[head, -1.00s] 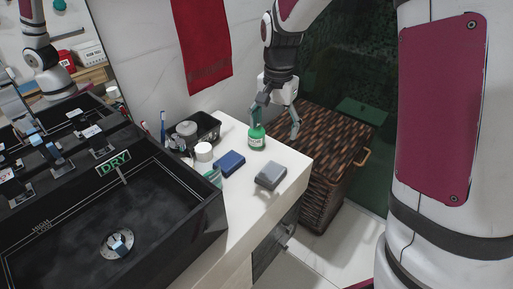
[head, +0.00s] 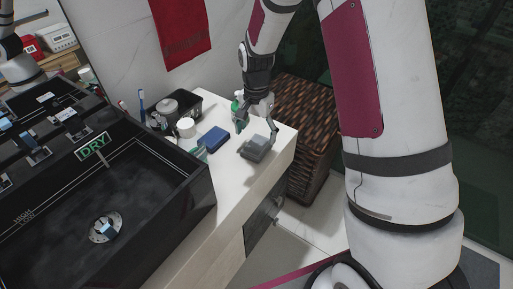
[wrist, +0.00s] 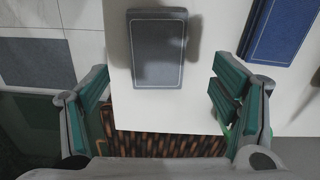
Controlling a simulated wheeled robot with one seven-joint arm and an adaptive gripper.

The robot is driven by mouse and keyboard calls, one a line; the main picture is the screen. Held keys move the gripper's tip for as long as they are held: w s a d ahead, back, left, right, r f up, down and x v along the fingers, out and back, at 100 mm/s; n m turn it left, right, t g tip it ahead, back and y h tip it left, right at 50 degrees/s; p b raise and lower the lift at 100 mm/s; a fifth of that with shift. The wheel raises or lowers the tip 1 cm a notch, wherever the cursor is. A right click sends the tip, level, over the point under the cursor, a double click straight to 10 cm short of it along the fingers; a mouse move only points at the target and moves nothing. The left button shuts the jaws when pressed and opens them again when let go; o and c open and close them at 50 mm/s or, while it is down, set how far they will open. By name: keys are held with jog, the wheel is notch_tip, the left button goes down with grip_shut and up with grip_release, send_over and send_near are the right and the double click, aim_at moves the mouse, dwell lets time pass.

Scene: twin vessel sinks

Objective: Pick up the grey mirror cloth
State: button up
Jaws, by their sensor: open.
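The grey mirror cloth (head: 254,147) is a folded grey block lying on the white counter near its front right edge. In the wrist view the grey cloth (wrist: 158,48) lies flat, ahead of and between the fingers, with a thin pale border line. My gripper (head: 257,132) is above and just behind the cloth in the head view, pointing down. In the wrist view my gripper (wrist: 166,100) has its green-padded fingers wide apart, with nothing between the tips. I cannot tell the exact height above the cloth.
A blue folded cloth (head: 213,139) lies left of the grey one; it also shows in the wrist view (wrist: 285,28). A white jar (head: 186,127), black tray (head: 186,104) and black sink (head: 150,190) are left. A wicker hamper (head: 308,125) stands right.

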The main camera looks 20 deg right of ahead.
aim_at(257, 145)
jog(key=f, duration=0.4)
jog(key=shift+s+f, duration=0.2)
jog(key=shift+s, duration=0.05)
jog(key=c, duration=1.2)
jog(key=shift+a+r, duration=0.1)
jog(key=shift+r, duration=0.4)
jog(key=r, duration=0.2)
jog(key=shift+s+r, duration=0.4)
jog(key=s+d, duration=0.1)
jog(key=s, duration=0.4)
jog(key=s+d, duration=0.1)
jog(key=s, duration=0.4)
jog(key=s+d+r, duration=0.1)
jog(key=s, duration=0.4)
jog(key=shift+r+p, duration=0.1)
jog(key=shift+p, duration=0.3)
